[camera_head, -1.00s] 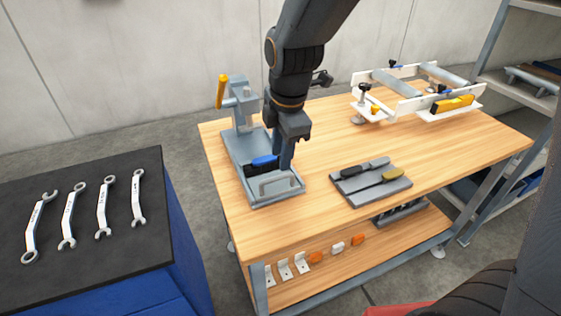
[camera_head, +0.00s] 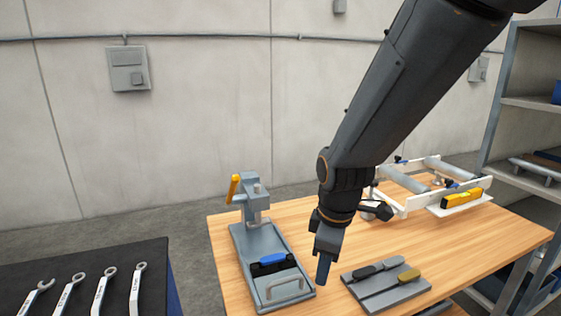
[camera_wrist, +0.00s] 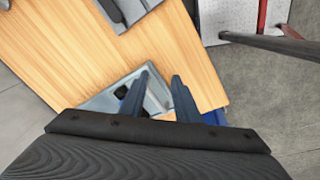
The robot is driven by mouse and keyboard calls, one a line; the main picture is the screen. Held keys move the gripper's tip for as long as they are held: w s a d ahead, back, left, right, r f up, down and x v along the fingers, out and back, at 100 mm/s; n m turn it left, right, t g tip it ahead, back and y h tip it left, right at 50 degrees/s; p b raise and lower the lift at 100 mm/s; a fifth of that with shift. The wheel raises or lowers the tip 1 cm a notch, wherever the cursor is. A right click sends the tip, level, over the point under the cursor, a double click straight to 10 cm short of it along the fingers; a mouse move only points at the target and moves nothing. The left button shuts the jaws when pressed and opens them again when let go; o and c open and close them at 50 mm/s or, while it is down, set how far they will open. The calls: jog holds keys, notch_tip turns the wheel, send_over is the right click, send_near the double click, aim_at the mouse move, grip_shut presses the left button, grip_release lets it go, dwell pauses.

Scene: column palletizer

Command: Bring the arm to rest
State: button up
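My dark arm comes down from the upper right over the wooden workbench (camera_head: 400,235). My gripper (camera_head: 323,277) points down just right of the grey clamp fixture (camera_head: 252,255), clear of the blue-and-black piece (camera_head: 271,263) lying in that fixture. In the wrist view my gripper (camera_wrist: 161,76) shows two blue-grey fingers apart with nothing between them, so it is open. Part of a grey metal plate or tray (camera_wrist: 100,102) shows beneath the fingers.
A white roller frame (camera_head: 405,205) with a yellow level (camera_head: 461,198) stands at the back right. Several wrenches (camera_head: 103,290) lie on a black-topped cabinet (camera_head: 30,276) at left. Shelving (camera_head: 498,130) stands at right.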

jog(key=s+d+f+m, duration=0.2)
jog(key=s+d+m, duration=0.4)
jog(key=d+m, duration=0.3)
jog(key=shift+s+d+f+m+g, duration=0.3)
jog(key=shift+s+d+m, duration=0.1)
jog(key=shift+m, duration=2)
